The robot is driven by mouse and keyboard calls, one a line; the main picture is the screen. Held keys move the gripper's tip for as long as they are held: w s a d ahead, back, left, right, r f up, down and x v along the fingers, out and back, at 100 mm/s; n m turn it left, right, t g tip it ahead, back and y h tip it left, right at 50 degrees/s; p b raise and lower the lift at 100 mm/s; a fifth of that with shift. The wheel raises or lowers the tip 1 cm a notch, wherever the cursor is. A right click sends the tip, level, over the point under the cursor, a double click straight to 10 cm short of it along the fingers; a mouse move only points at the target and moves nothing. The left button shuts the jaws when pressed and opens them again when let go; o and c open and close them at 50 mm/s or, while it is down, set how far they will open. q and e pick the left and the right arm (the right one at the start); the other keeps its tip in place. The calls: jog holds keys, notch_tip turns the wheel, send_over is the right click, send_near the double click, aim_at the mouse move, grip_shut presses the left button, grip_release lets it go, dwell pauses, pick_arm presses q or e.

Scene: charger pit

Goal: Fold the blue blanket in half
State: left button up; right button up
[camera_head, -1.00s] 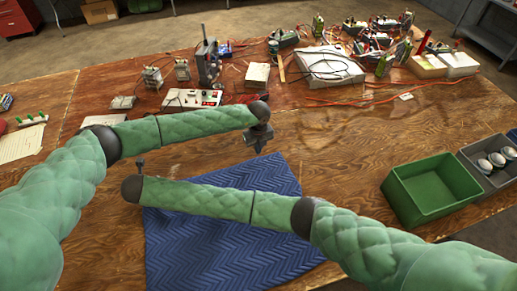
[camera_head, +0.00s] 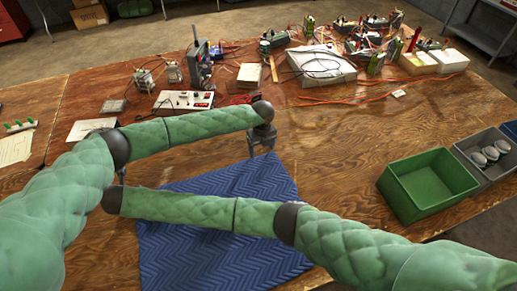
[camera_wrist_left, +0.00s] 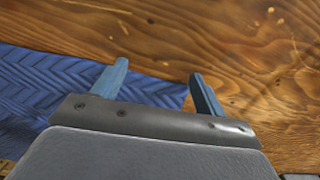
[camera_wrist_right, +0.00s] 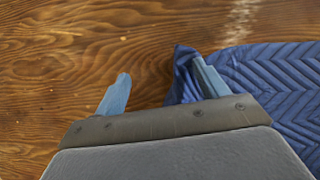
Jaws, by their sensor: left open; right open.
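The blue blanket (camera_head: 225,255) lies on the wooden table in front of me, with my right arm crossing over it and hiding part of it. My left gripper (camera_head: 262,152) points down by the blanket's far corner. In the left wrist view its fingers (camera_wrist_left: 159,70) are open, with the blanket (camera_wrist_left: 45,80) at the left and a blanket edge between them. My right gripper is mostly hidden in the head view, near the blanket's left side. In the right wrist view its fingers (camera_wrist_right: 162,70) are open, and a blanket corner (camera_wrist_right: 182,72) shows beside the right finger.
A green bin (camera_head: 428,184) and a grey bin with cans (camera_head: 490,160) stand at the right. A power supply box (camera_head: 183,101), a white box (camera_head: 320,66), cables and electronics fill the back of the table. Bare wood lies between the blanket and the green bin.

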pick_arm(q)
jog(key=shift+s+f, duration=0.1)
jog(key=shift+f, duration=0.05)
dwell(0.5)
notch_tip(320, 180, up, 7)
jog(key=p, duration=0.7)
pick_arm(e)
notch_tip(320, 180, up, 7)
jog(key=shift+f, duration=0.1)
